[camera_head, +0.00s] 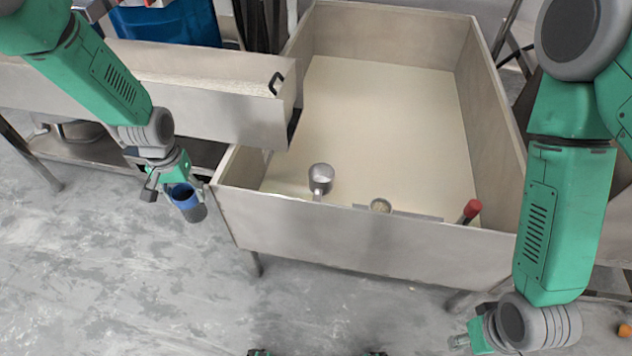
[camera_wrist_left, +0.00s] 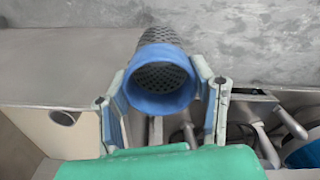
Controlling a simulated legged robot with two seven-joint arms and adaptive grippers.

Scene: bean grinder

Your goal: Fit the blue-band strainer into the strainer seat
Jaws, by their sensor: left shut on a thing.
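The blue-band strainer (camera_head: 187,203) is a dark mesh cup with a blue rim. My left gripper (camera_head: 166,185) is shut on its blue band and holds it in the air, left of the large metal bin. In the left wrist view the strainer (camera_wrist_left: 160,80) sits between the two fingers, its open blue end towards the camera and its mesh body pointing away. My right gripper (camera_head: 468,340) is low at the right, away from the strainer; its finger opening is unclear.
The large bin (camera_head: 365,245) has raised walls. A metal cup (camera_head: 320,178) and a red-tipped handle (camera_head: 471,210) are at its near side. A long metal trough (camera_head: 200,95) stands behind my left gripper. The grey floor (camera_head: 120,280) in front is mostly clear.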

